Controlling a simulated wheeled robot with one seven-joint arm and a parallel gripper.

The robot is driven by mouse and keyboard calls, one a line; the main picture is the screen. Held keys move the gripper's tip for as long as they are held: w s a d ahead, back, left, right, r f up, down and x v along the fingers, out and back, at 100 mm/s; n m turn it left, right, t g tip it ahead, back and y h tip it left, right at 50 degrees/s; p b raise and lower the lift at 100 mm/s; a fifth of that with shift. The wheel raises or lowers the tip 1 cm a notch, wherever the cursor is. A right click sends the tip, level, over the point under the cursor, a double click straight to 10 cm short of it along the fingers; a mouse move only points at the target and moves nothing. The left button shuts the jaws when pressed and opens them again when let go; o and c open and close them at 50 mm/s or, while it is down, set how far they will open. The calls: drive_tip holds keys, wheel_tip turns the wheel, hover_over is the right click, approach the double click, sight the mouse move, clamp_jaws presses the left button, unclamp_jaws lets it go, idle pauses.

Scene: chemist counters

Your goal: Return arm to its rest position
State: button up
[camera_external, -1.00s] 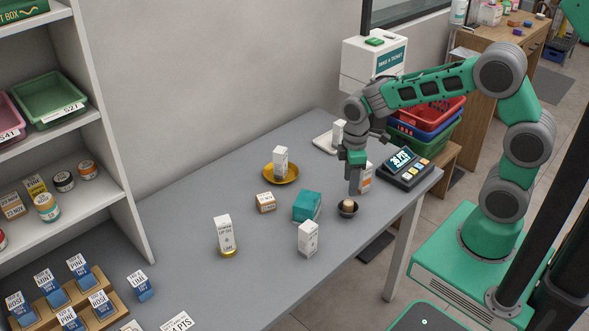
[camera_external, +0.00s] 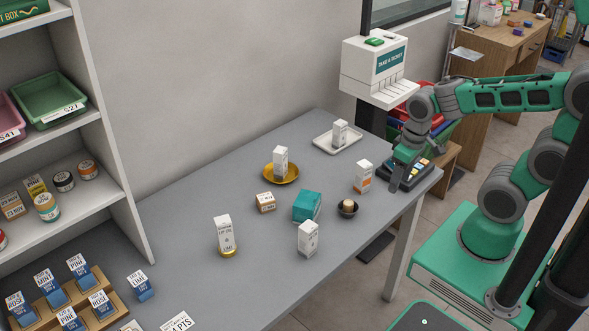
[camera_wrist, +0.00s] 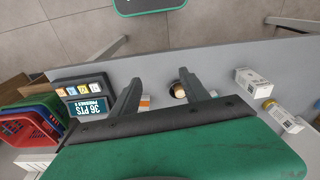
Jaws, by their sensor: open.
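My gripper (camera_external: 396,184) is over the right end of the grey counter (camera_external: 185,235), in front of the card terminal (camera_external: 421,172), which it partly hides. In the wrist view its two fingers (camera_wrist: 170,95) are spread apart with nothing held between them. An orange-marked white box (camera_external: 362,176) stands left of the gripper. A small dark bowl (camera_external: 347,208) with a tan piece (camera_external: 348,203) in it sits further left and nearer the front edge. My arm reaches in from the right.
On the counter stand a yellow dish with a white box (camera_external: 281,163), a white tray (camera_external: 322,145) with a box, a teal box (camera_external: 306,206), a small brown box (camera_external: 266,202) and more white boxes (camera_external: 308,239). A ticket dispenser (camera_external: 372,70) and stacked baskets (camera_external: 438,130) are behind.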

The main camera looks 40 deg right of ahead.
wheel_tip(320, 180, up, 7)
drive_tip(key=w+d+t, duration=0.1)
drive_tip(key=d+t, duration=0.1)
drive_tip(key=shift+w+m+t, duration=0.4)
drive_tip(key=shift+d+f, duration=0.1)
idle(0.5)
